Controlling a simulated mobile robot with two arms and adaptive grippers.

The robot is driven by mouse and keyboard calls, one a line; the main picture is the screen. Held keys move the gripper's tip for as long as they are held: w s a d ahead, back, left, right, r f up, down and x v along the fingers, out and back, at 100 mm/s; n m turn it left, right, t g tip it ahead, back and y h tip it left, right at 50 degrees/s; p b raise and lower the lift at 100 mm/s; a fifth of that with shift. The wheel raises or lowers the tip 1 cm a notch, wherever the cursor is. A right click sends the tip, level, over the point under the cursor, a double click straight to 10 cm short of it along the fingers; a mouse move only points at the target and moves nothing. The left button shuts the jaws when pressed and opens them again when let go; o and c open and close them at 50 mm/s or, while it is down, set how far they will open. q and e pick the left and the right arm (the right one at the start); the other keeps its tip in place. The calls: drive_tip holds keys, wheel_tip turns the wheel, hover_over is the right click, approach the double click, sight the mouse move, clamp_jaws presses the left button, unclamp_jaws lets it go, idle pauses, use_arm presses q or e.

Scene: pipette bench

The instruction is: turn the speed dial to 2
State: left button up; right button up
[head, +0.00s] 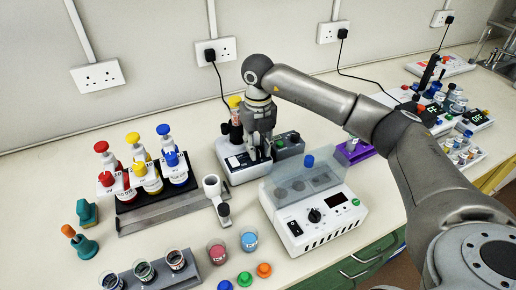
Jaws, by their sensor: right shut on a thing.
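My right gripper (261,152) points down at the front of a small white and grey bench unit (238,172), left of the picture's middle. Its fingers are closed together at the unit's front panel, around what appears to be the speed dial. The fingers hide the dial, so its pointer and number cannot be read. A dark switch shows on the panel left of the fingers, and a green button at the unit's right. My left gripper is not in view.
A white box with a clear lid and black knob (314,215) stands close in front, right of the gripper. A bottle rack (126,207) stands further left. Coloured caps and cups lie in front.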

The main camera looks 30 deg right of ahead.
sight(258, 149)
drive_tip(key=shift+r+n, duration=0.1)
drive_tip(key=shift+n, duration=0.2)
drive_tip(key=o, duration=0.8)
wheel_tip(258, 149, up, 12)
idle(0.4)
idle(0.3)
